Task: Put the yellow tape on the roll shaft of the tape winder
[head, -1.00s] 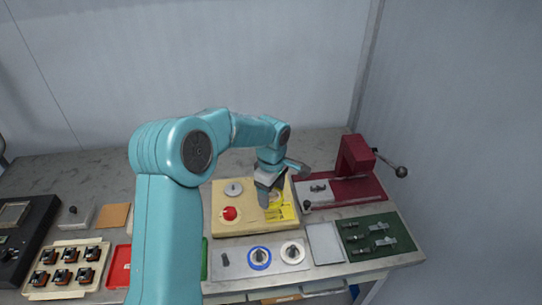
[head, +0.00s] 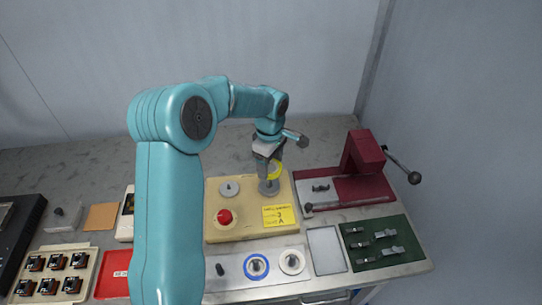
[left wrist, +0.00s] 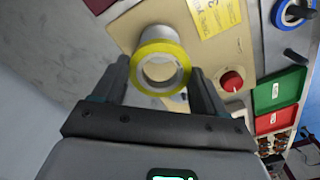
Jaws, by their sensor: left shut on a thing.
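The tape winder (head: 243,228) is a beige box with a red button (head: 225,217), a yellow label (head: 277,215) and two grey round parts on top. My left gripper (head: 267,163) is shut on the yellow tape (head: 276,171) and holds it above the right-hand round part (head: 268,188), which looks like the roll shaft. In the left wrist view the tape (left wrist: 177,50) is a ring between the two fingers (left wrist: 160,75). Whether the tape touches the shaft cannot be told. My right gripper is not in view.
A maroon press (head: 365,165) with a lever stands to the right of the winder. In front lie a grey tray (head: 210,286) with a blue ring (head: 256,266) and a white ring (head: 292,261), and a green mat (head: 360,232) with metal parts. The table behind is clear.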

